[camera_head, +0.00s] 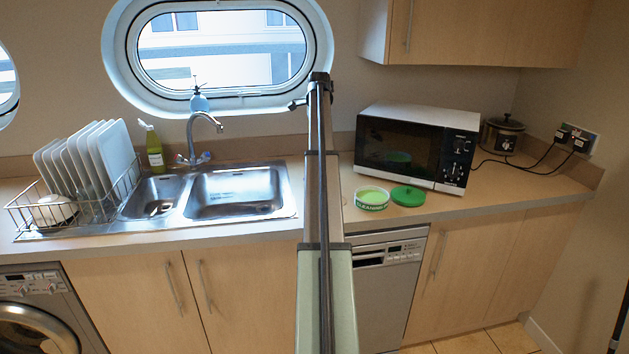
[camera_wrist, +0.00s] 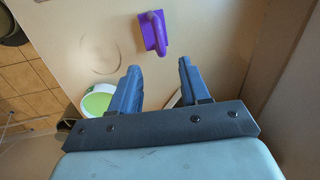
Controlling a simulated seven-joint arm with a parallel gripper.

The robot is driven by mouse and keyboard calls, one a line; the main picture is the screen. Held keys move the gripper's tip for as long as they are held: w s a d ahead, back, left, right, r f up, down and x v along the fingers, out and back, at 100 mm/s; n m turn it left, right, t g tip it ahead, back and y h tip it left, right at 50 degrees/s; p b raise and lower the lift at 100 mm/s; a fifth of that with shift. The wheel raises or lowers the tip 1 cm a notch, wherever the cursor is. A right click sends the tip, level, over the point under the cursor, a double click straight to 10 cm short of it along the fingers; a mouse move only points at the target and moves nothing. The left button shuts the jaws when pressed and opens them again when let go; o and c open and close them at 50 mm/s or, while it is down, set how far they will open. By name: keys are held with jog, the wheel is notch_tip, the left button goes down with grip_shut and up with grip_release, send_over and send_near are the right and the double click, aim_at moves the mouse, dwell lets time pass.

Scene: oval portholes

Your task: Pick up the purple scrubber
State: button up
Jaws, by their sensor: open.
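The purple scrubber (camera_wrist: 153,33) lies on the light wooden counter in the wrist view, near the top middle. It has a flat block base and a curved handle. My gripper (camera_wrist: 158,72) is open, with two blue-grey fingers apart and nothing between them. The scrubber is beyond the fingertips in the picture, apart from them. I do not see the scrubber in the head view, where my arm covers the middle of the counter. My fingers are not visible there.
An open tub of green paste (camera_head: 371,200) stands right of my arm, also left of my fingers in the wrist view (camera_wrist: 97,101). Its green lid (camera_head: 408,195) lies beside it. A microwave (camera_head: 415,150) stands behind. The sink (camera_head: 238,193) and dish rack (camera_head: 83,205) are left.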

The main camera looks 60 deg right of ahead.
jog(key=f, duration=0.4)
jog(key=w+d+f, duration=0.1)
jog(key=f, duration=0.4)
jog(key=w+f, duration=0.1)
jog(key=f, duration=0.3)
jog(key=shift+d+f, duration=0.2)
jog(key=shift+d, duration=0.2)
grip_shut()
